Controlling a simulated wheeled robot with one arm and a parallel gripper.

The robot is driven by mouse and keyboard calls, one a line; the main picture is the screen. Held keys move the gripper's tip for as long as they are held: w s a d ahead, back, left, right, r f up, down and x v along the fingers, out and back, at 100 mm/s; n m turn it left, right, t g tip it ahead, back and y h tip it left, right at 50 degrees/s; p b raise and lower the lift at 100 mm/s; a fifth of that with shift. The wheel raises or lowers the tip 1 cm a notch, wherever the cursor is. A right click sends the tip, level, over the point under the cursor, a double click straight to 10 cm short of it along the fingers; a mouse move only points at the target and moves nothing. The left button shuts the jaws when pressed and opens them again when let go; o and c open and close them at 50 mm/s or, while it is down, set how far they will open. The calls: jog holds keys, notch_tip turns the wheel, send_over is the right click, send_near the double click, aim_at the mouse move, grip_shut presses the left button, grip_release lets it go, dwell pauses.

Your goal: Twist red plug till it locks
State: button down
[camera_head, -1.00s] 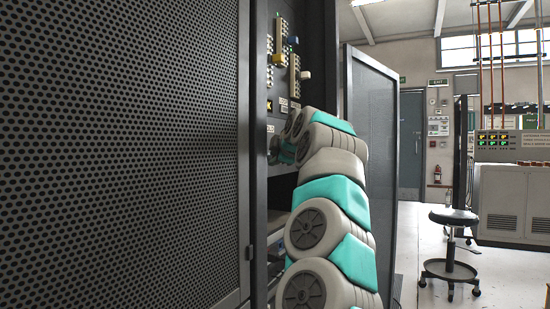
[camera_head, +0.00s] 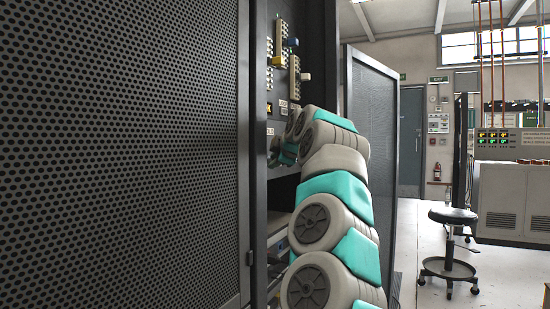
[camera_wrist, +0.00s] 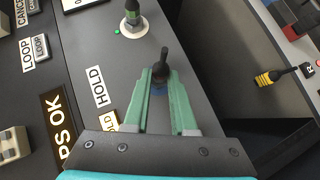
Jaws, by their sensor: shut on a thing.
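In the wrist view my gripper (camera_wrist: 160,74) reaches over a grey panel, its two green fingers close together around a dark plug (camera_wrist: 163,62) with a rounded black stem. A little blue shows between the fingers beside it. I see no red on this plug; its lower part is hidden by the fingers. A "HOLD" label (camera_wrist: 98,87) sits to the left of the fingers.
A green-banded plug (camera_wrist: 132,14) stands on a white disc ahead of the fingers. A yellow-and-black plug (camera_wrist: 272,77) and a red block (camera_wrist: 290,24) are to the right. An open rack door (camera_head: 370,170) stands right of my arm; a stool (camera_head: 453,216) is beyond.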

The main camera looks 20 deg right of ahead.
jog(key=shift+w+d+r+m+g+y+p, duration=0.1)
jog(key=shift+m+g+y+p, duration=0.45)
jog(key=shift+p, duration=1.7)
jog(key=shift+w+d+r+m+g+y+p, duration=0.1)
jog(key=shift+m+g+y+p, duration=0.4)
jog(key=shift+p, duration=1.75)
jog(key=shift+h, duration=0.25)
jog(key=c, duration=0.7)
grip_release()
jog(key=shift+o, duration=0.2)
jog(key=shift+s, duration=0.1)
jog(key=v, duration=1.2)
jog(key=shift+r, duration=0.15)
